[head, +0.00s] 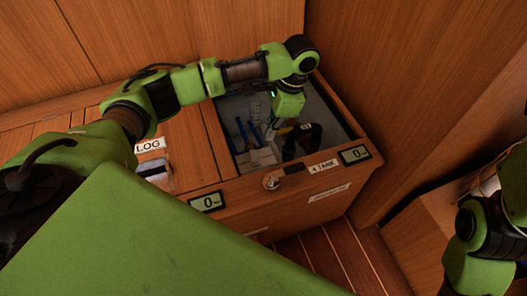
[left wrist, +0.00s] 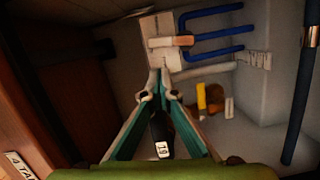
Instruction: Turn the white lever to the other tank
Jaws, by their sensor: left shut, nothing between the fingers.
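My left gripper (head: 294,155) reaches down into an open locker in the head view. In the left wrist view its two teal-sided fingers meet at the tips (left wrist: 160,88), shut and empty. A white valve block (left wrist: 158,55) with blue pipes lies just beyond the fingertips, apart from them as far as I can tell. A pale, copper-tinted bar (left wrist: 170,42) lies across it; I cannot tell whether this is the white lever. The block also shows in the head view (head: 262,157), left of the gripper. My right arm is at the right edge; its gripper is out of view.
The locker's wooden front rim (head: 240,186) carries a "4 TANK" label (head: 322,167), a round metal fitting (head: 271,183) and small displays (head: 354,154). Blue pipes (left wrist: 215,32) run right of the block.

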